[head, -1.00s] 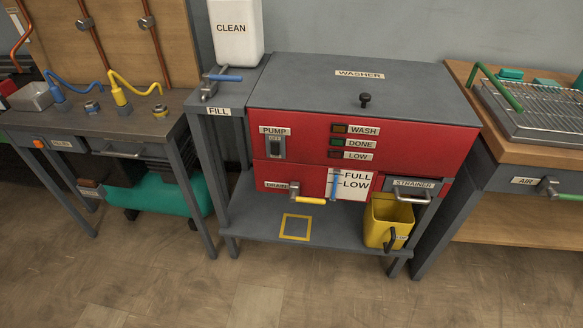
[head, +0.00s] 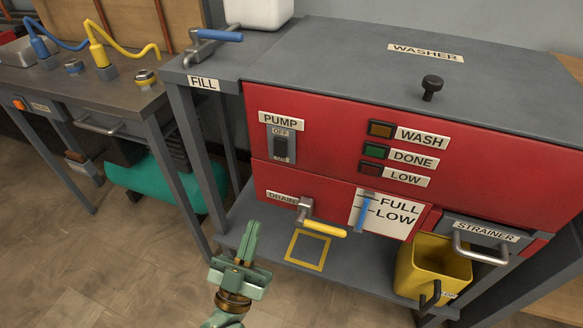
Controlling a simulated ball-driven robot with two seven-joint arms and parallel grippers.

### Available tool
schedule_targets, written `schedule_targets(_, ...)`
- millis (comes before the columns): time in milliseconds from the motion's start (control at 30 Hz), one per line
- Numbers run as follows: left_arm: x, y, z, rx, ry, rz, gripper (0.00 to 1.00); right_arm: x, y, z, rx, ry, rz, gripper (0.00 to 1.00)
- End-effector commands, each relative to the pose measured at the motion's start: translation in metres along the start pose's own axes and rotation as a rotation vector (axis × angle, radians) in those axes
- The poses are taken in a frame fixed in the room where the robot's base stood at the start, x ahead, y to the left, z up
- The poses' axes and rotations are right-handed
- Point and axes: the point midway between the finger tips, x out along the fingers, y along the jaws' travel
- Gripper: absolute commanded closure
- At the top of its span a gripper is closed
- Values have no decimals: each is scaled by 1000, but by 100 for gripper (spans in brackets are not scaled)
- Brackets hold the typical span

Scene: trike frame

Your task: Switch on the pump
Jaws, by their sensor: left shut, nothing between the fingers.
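The pump switch (head: 281,147) is a dark rocker on a grey plate under the PUMP label on the washer's red front (head: 330,150). The word OFF shows above the rocker. My left gripper (head: 251,232) is green, shut and empty. In the picture it shows below the switch and to its left, near the lower shelf, apart from the switch. My right gripper is out of view. The WASH, DONE and LOW lamps (head: 377,150) right of the switch look dim.
The drain valve (head: 318,222) with a yellow handle sticks out below the switch. The fill valve (head: 214,40) has a blue handle. A sight gauge (head: 366,211), a strainer handle (head: 480,248) and a yellow bucket (head: 432,266) are to the right. The space before the switch looks clear.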

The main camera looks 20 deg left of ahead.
Motion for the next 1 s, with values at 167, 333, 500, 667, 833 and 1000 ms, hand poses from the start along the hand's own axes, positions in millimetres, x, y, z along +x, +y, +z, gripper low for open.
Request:
schedule_targets(167,3,-1,-5,-2,20,-4,100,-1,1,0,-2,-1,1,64)
schedule_targets(333,3,-1,-4,-2,18,-4,100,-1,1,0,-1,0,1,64)
schedule_targets(500,15,-1,-4,-2,19,-4,100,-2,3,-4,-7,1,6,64)
schedule_targets(667,44,-1,-3,-3,19,-4,100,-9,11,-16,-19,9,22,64)
schedule_targets(833,81,-1,-3,-3,18,-4,100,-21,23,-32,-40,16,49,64)
schedule_targets(1000,106,-1,4,-2,12,-3,100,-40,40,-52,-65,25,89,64)
